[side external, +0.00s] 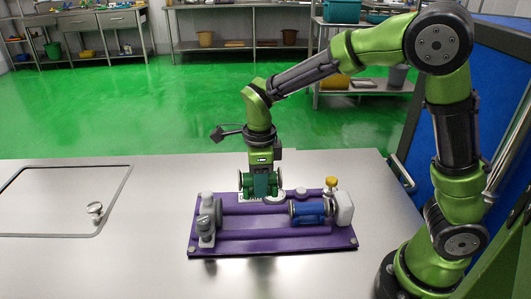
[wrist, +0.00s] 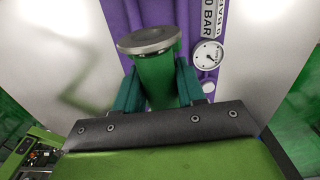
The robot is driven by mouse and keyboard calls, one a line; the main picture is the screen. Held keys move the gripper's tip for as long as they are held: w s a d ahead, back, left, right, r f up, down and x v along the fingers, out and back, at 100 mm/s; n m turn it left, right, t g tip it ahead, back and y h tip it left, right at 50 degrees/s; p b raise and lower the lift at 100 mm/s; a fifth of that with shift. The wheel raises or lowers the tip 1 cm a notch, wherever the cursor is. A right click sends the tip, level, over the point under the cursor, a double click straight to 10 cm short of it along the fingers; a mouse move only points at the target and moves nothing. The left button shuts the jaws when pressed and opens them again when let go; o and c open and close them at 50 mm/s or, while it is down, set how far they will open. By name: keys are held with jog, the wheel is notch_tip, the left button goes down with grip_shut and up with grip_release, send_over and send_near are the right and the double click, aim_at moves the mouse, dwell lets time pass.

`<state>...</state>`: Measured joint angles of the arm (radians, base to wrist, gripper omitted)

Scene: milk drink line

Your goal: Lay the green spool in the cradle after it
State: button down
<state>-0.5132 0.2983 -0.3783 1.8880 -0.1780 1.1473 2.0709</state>
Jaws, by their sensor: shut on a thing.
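The green spool (wrist: 157,78) has a grey metal end face and sits between my gripper's teal fingers in the wrist view. In the side external view my gripper (side external: 261,188) points down and is shut on it, above the left-middle of the purple board (side external: 270,247). I cannot pick out the cradle clearly, nor whether the spool touches anything below.
A round gauge (wrist: 208,55) stands on the board beside the held spool. A yellow-knobbed valve (side external: 331,184) and a white block (side external: 345,208) stand at the right end. A small metal knob (side external: 95,209) is on the panel at left. The table between is clear.

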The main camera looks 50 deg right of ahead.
aim_at(261, 222)
jog(key=shift+d+f, duration=0.1)
jog(key=shift+f, duration=0.25)
jog(key=shift+m, duration=0.3)
notch_tip(261, 222, down, 10)
jog(key=shift+r, duration=0.25)
jog(key=shift+f, duration=0.15)
jog(key=c, duration=0.9)
grip_release()
jog(key=shift+c, duration=0.2)
